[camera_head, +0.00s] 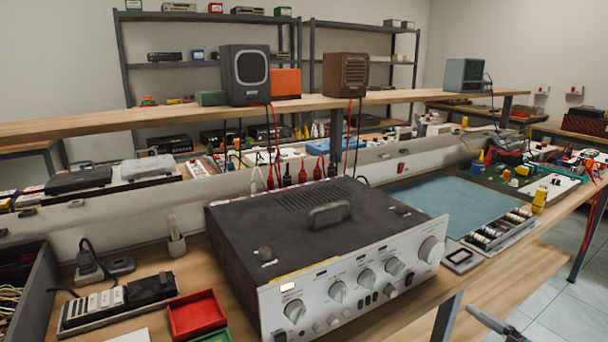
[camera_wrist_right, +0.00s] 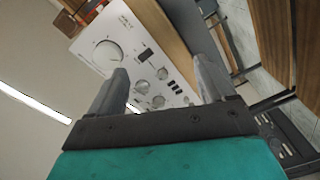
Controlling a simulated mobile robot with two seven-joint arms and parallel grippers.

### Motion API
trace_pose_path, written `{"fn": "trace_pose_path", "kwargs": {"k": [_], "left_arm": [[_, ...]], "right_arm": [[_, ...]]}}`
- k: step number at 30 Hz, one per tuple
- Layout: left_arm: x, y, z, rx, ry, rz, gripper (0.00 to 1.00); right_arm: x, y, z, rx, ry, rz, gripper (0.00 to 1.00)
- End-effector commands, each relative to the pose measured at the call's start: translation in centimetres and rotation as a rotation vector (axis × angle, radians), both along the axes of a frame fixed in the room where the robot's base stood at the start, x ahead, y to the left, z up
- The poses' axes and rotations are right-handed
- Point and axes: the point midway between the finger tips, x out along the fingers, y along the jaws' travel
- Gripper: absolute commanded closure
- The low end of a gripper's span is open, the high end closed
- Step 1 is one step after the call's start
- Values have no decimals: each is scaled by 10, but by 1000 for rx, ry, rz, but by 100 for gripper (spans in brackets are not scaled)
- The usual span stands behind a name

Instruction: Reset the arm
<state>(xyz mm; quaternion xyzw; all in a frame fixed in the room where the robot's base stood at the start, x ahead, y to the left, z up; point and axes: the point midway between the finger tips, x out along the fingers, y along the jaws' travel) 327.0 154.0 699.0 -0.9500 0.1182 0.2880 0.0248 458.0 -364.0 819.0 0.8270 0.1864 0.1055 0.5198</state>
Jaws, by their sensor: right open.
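A large hi-fi amplifier (camera_head: 330,255) with a black top, a handle and a silver knobbed front stands on the wooden bench. Its silver front also shows, tilted, in the right wrist view (camera_wrist_right: 135,55). My right gripper (camera_wrist_right: 161,68) is open, with its two grey fingers apart and nothing between them. The amplifier's front panel is beyond the fingertips, and the gripper appears clear of it. In the head view only a grey part of what looks like my right gripper (camera_head: 490,322) shows at the bottom edge, right of the amplifier. My left gripper is out of view.
Speakers (camera_head: 246,75) stand on the raised shelf behind. Open floor shows at lower right.

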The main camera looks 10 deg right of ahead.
Motion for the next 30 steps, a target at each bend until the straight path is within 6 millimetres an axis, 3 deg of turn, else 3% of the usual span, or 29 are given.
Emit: {"fn": "trace_pose_path", "kwargs": {"k": [1,6,12,15,19,30], "left_arm": [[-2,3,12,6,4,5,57],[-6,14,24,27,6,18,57],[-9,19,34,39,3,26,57],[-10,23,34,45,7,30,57],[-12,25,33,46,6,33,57],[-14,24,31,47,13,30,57]], "right_arm": [[-13,22,-10,115,80,-64,18],[-63,88,-57,452,385,-291,18],[-119,157,-81,739,697,-476,18],[-135,177,-84,813,787,-521,18],[-143,188,-86,850,834,-544,18],[-143,187,-88,848,835,-544,18]]}}
